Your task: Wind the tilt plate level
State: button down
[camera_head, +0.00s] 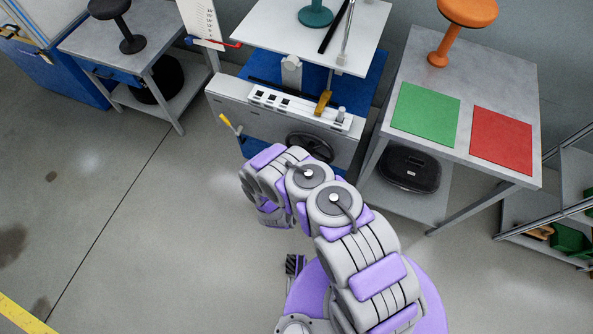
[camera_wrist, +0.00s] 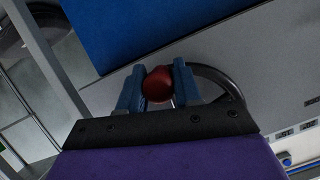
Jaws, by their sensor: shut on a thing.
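The white tilt plate (camera_head: 270,30) is at the top of the test machine in the head view, with a teal stool (camera_head: 315,14) on it. I cannot tell its exact slope. A dark handwheel (camera_head: 311,148) is on the machine's grey front panel. In the wrist view the handwheel's rim (camera_wrist: 232,82) curves behind the right finger. A red knob (camera_wrist: 158,86) sits between the two blue fingers of my gripper (camera_wrist: 158,75), which is shut on it. In the head view my arm hides the gripper and knob.
The machine's grey front (camera_head: 230,105) has a yellow-ended lever (camera_head: 226,121) at left. A table with a green mat (camera_head: 425,114) and a red mat (camera_head: 502,139) stands close at right. A grey table (camera_head: 125,38) is at left. The floor (camera_head: 120,200) at left is clear.

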jog(key=shift+s+d+f, duration=0.1)
jog(key=shift+s+d, duration=0.05)
jog(key=shift+d, duration=0.15)
jog(key=c, duration=0.9)
grip_release()
jog(key=shift+o, duration=0.2)
jog(key=shift+s+a+r, duration=0.2)
jog(key=shift+s+r, duration=0.05)
jog(key=shift+s, duration=0.15)
jog(key=p+v, duration=0.4)
jog(key=v, duration=1.2)
jog(key=shift+s+p, duration=0.15)
jog(key=shift+p, duration=0.15)
jog(key=shift+a+r, duration=0.1)
